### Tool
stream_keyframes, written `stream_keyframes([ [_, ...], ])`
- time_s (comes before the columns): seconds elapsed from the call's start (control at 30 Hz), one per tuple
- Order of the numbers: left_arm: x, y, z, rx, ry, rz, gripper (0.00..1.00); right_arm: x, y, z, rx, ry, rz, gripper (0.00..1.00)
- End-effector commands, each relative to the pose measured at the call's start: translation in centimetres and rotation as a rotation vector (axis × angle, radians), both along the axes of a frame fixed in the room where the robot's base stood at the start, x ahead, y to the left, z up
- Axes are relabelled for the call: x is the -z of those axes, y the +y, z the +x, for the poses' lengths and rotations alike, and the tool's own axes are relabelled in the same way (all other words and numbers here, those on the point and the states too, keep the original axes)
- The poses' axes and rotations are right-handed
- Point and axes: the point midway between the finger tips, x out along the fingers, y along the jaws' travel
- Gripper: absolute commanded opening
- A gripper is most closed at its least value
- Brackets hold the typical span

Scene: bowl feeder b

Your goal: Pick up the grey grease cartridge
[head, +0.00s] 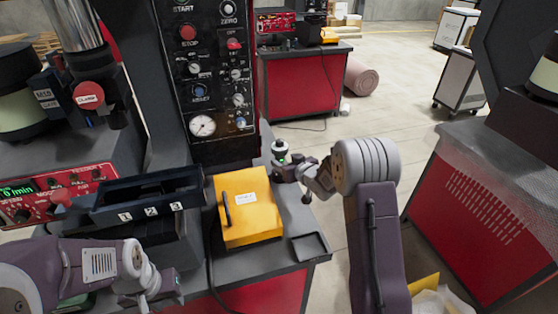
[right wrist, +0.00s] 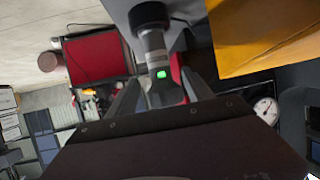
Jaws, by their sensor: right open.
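A small grey cylinder with a dark end and a green lit patch (right wrist: 152,44) shows in the right wrist view; it may be the grey grease cartridge, but I cannot confirm this. It appears upright at the bench's back right in the head view (head: 280,148). My right gripper (head: 288,170) is beside it, partly hidden by its own wrist. In the right wrist view my right gripper (right wrist: 160,92) is open, its fingers on either side of the cylinder's line; contact cannot be told. My left gripper (head: 165,285) is low at the left, its fingers unclear.
A yellow box (head: 248,222) with a dark handle stands just left of my right gripper. A small black tray (head: 309,247) lies at the bench's front right. A dark control panel (head: 205,85) rises behind, and a numbered black bin (head: 150,208) stands left.

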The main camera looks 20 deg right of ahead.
Motion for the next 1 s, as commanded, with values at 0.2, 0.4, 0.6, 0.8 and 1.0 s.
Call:
stream_keyframes([
  [0.2, 0.0, 0.0, 0.0, 0.0, 0.0, 0.0, 0.36, 0.9, 0.3, 1.3, -0.002, 0.0, 0.0, 0.6],
  [0.4, 0.0, 0.0, 0.0, 0.0, 0.0, 0.0, 0.36, 2.4, 0.9, 4.2, -0.002, 0.0, -0.001, 0.6],
  [0.6, 0.0, 0.0, 0.0, 0.0, 0.0, 0.0, 0.36, 2.6, 1.0, 4.7, 0.0, -0.001, -0.001, 0.6],
  [0.8, 0.0, 0.0, 0.0, 0.0, 0.0, 0.0, 0.36, 2.6, 1.0, 4.7, 0.0, -0.001, -0.001, 0.26],
  [1.0, 0.0, 0.0, 0.0, 0.0, 0.0, 0.0, 0.36, 2.5, 1.0, 4.7, 0.0, -0.002, -0.001, 0.0],
])
